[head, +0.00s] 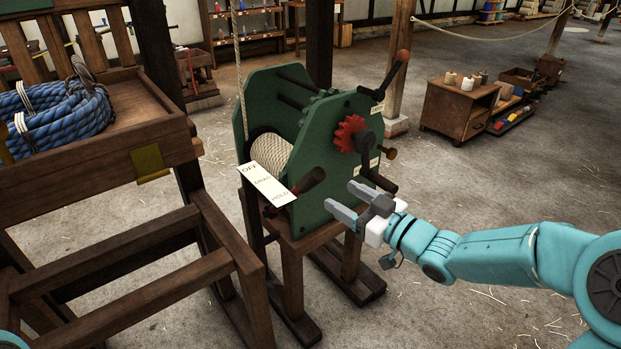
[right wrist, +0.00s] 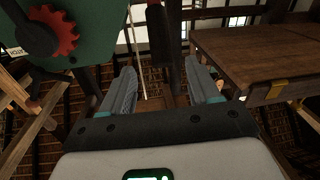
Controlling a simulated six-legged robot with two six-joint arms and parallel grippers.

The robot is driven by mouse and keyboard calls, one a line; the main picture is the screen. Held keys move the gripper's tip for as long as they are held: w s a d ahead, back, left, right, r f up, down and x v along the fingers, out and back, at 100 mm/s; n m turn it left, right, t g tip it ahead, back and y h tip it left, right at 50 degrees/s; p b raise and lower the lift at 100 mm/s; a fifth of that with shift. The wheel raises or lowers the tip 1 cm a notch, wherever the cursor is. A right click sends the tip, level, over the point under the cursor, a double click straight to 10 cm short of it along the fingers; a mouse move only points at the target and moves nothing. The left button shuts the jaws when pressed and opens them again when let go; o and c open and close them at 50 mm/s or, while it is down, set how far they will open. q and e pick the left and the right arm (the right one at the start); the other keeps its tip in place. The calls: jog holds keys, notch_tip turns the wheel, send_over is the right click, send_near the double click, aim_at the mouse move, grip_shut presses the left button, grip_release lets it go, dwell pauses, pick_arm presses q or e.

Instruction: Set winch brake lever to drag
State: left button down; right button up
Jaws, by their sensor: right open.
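The green winch (head: 340,150) stands on a wooden stand, with pale rope on its drum. Its brake lever (head: 312,180) has a dark red grip and sits by the HOLD end of a white plate (head: 262,181) marked OFF, DRAG and HOLD. My right gripper (head: 341,196) is open and empty, just right of the lever grip and apart from it. My left gripper is out of view.
A crank handle (head: 394,76) rises from the winch, beside a red ratchet wheel (head: 350,134). A wooden bench (head: 170,128) with a blue rope coil (head: 60,115) stands close at left. A small cabinet (head: 450,110) stands at back right. Floor at right is open.

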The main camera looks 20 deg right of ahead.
aim_at(312, 179)
jog(key=x, duration=1)
jog(key=shift+w+p, duration=0.1)
jog(key=shift+p, duration=0.3)
